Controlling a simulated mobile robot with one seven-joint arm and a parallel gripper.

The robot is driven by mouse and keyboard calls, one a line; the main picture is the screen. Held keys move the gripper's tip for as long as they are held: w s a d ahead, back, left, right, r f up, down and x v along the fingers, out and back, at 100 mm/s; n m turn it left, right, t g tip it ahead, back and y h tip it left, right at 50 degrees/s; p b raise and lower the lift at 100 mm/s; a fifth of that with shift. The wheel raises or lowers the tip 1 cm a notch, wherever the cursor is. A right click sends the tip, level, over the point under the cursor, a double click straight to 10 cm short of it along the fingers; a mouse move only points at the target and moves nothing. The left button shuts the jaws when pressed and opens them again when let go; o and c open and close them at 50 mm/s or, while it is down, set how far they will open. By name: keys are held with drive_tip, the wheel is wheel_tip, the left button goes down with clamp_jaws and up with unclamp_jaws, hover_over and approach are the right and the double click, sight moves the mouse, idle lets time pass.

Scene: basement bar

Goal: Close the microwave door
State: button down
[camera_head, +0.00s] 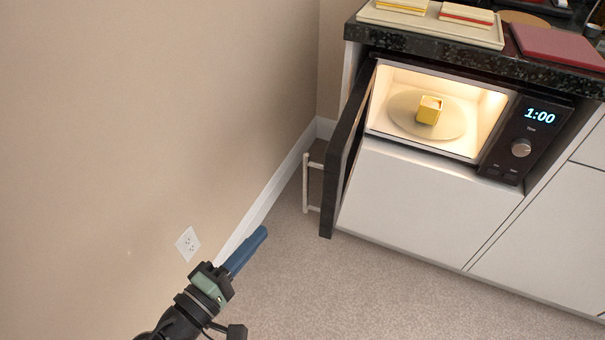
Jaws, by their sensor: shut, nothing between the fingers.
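The microwave (490,165) is built into the counter at the right, its inside lit and its display reading 1:00. Its black door (342,160) stands wide open, swung out to the left with a pale handle (306,184) on its outer side. A small yellow box-like item (429,109) sits on the round turntable (400,113) inside. My gripper (263,232), with blue fingers, is shut and empty. It is in front of the door and to its lower left in the picture, apart from it.
A beige wall (150,120) with an outlet (188,243) runs along the left, near my gripper. White cabinets (430,210) lie below the microwave. The dark countertop (450,35) holds a tray (480,36) and a red board (560,46). Carpet (330,290) in front is clear.

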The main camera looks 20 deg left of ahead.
drive_tip(key=b, duration=0.2)
hover_over(307, 210)
drive_tip(key=s+a, duration=0.3)
drive_tip(key=s, duration=0.1)
drive_tip(key=shift+w+d, duration=0.15)
drive_tip(key=shift+d, duration=2.1)
drive_tip(key=shift+d, duration=0.15)
